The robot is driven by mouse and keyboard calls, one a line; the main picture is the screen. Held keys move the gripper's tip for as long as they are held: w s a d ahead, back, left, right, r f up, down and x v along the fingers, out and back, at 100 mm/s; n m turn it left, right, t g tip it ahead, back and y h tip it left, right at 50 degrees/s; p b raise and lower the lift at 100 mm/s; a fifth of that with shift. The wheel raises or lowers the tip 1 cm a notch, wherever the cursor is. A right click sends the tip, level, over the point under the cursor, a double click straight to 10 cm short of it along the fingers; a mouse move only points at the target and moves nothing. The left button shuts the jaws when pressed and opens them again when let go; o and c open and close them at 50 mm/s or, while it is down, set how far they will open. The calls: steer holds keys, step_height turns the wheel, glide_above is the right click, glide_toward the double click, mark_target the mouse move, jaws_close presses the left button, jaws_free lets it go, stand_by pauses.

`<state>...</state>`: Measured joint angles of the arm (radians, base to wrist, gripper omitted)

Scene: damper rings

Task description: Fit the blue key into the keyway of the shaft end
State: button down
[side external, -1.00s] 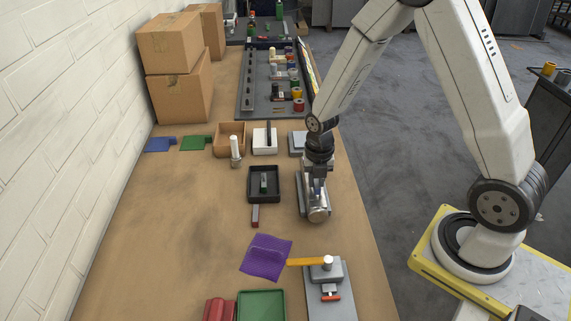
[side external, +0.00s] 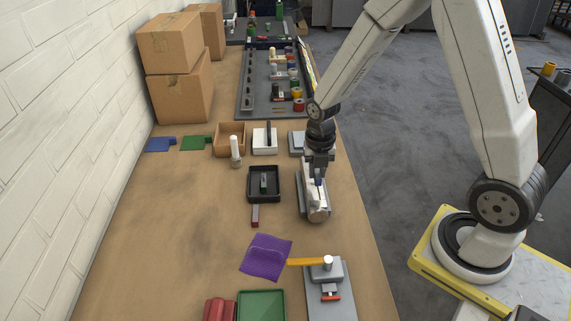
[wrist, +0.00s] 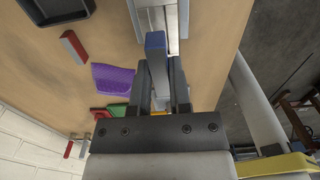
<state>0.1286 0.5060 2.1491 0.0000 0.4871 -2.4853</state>
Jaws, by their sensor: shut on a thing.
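My gripper (side external: 319,180) is shut on the blue key (wrist: 156,42). In the wrist view the key stands out beyond the fingers (wrist: 161,88), its end blue and its sides grey. In the side view a small bit of blue shows between the fingers. The shaft end (side external: 318,213) is a pale metal cylinder lying on a grey base, directly below and in front of my gripper. Part of the shaft (wrist: 174,22) shows behind the key in the wrist view. The keyway cannot be made out, and I cannot tell whether the key touches the shaft.

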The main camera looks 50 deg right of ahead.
mark_target(317, 194)
steer(key=shift+f, duration=1.9)
steer(key=shift+f, duration=0.65)
steer(key=shift+c, duration=2.4)
jaws_free()
steer(key=shift+s+f, duration=0.1)
steer(key=shift+s, duration=0.1)
steer(key=shift+w+r, duration=0.15)
steer(key=shift+r, duration=1.9)
steer(key=shift+w+r, duration=0.15)
steer(key=shift+r, duration=1.85)
steer(key=shift+a, duration=0.1)
